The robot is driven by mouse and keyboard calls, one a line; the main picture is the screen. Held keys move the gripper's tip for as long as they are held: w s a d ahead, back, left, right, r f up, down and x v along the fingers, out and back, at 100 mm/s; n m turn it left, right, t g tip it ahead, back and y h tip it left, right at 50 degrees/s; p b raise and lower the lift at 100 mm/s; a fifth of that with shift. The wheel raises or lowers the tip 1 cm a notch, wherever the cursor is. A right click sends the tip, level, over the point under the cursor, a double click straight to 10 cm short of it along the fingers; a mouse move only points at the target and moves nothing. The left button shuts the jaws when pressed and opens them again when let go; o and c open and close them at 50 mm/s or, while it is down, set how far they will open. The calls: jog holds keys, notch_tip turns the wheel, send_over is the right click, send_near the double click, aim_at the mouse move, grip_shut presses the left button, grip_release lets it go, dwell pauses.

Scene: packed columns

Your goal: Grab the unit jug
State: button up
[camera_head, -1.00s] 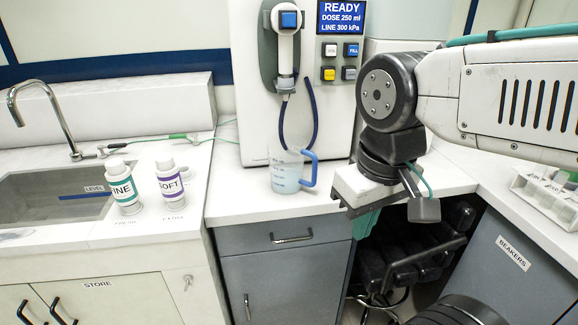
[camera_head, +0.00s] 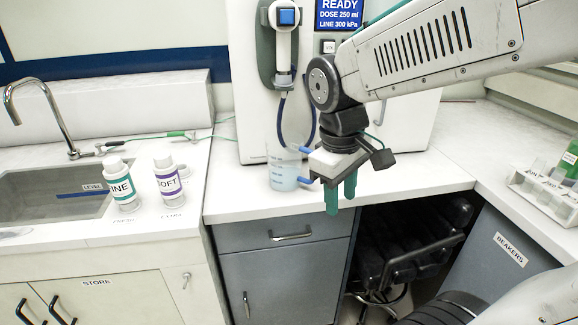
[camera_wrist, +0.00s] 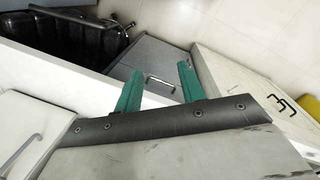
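The jug (camera_head: 284,172) is clear with a blue handle and holds pale liquid. In the head view it stands upright on the white counter in front of the dispensing machine. My gripper (camera_head: 341,196), with two green fingers, hangs just right of the jug and nearer the counter's front edge. Its body hides part of the blue handle. The fingers are apart with nothing between them. In the wrist view my gripper (camera_wrist: 160,88) also shows its fingers apart, with a grey cabinet front and its handle beyond. The jug is not visible there.
The machine (camera_head: 258,110) with a hanging nozzle (camera_head: 286,45) and hose stands behind the jug. Two bottles, FINE (camera_head: 119,184) and SOFT (camera_head: 167,176), stand left by the sink (camera_head: 50,190). A rack (camera_head: 545,190) is at right. A dark chair (camera_head: 410,245) sits under the counter.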

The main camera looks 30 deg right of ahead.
jog(key=w+d+f+n+t+h, duration=0.15)
jog(key=w+d+n, duration=0.25)
jog(key=w+n, duration=0.95)
jog(key=n+t, duration=0.2)
jog(key=n, duration=0.7)
send_over(311, 183)
jog(key=shift+g+h, duration=0.25)
jog(key=shift+h, duration=0.1)
jog(key=f, duration=0.6)
jog(key=shift+w+d+f, duration=0.1)
jog(key=shift+d+f, duration=0.05)
jog(key=shift+d, duration=0.05)
grip_shut()
